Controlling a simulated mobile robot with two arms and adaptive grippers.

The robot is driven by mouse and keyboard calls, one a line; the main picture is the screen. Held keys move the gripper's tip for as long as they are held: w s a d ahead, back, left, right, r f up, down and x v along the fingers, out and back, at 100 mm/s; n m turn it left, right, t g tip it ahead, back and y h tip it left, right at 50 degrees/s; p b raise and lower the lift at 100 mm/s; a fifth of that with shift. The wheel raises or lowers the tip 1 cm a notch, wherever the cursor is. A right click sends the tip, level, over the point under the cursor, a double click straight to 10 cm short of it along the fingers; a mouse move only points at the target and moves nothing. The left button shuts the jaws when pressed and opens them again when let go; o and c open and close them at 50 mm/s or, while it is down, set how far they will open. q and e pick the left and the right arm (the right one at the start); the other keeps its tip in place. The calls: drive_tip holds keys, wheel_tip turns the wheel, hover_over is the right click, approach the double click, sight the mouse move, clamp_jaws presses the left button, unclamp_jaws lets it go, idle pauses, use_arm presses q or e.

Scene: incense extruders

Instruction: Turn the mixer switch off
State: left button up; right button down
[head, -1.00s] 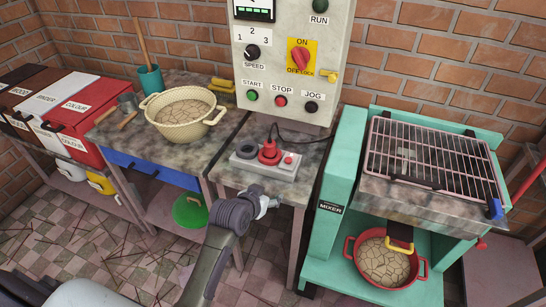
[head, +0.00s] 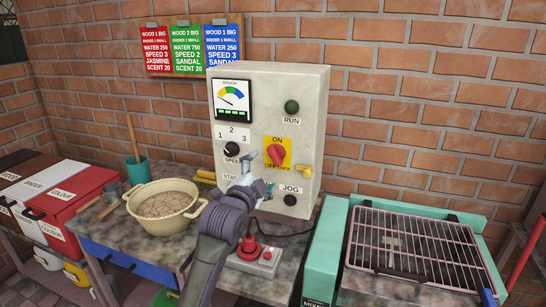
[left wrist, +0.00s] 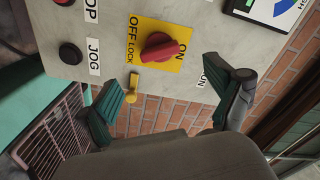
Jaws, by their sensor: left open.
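The red rotary switch (head: 276,154) sits on a yellow plate marked ON and OFF on the front of the pale control box (head: 218,110). The switch also shows in the left wrist view (left wrist: 160,47), its handle lying roughly along the ON–OFF line; I cannot tell which end points. My left gripper (head: 252,180) is open and empty in front of the lower panel, below and left of the switch in the head view. Its spread fingers (left wrist: 168,98) are apart from the switch in the left wrist view. My right gripper is not in view.
A yellow lock tab (head: 304,172) is beside the switch. The JOG button (head: 290,200), green RUN lamp (head: 292,107) and speed knob (head: 231,149) surround it. A red plug (head: 249,248) stands below. A basket (head: 160,183) is left, a wire grill (head: 415,245) right.

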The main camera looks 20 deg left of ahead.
sight(273, 158)
use_arm(q)
drive_tip(key=w+p, duration=0.1)
drive_tip(key=w, duration=0.6)
drive_tip(key=shift+w+d, duration=0.1)
drive_tip(key=shift+d, duration=0.1)
drive_tip(key=shift+w, duration=0.7)
drive_tip(key=c, duration=1.1)
drive_tip(key=shift+c, duration=0.2)
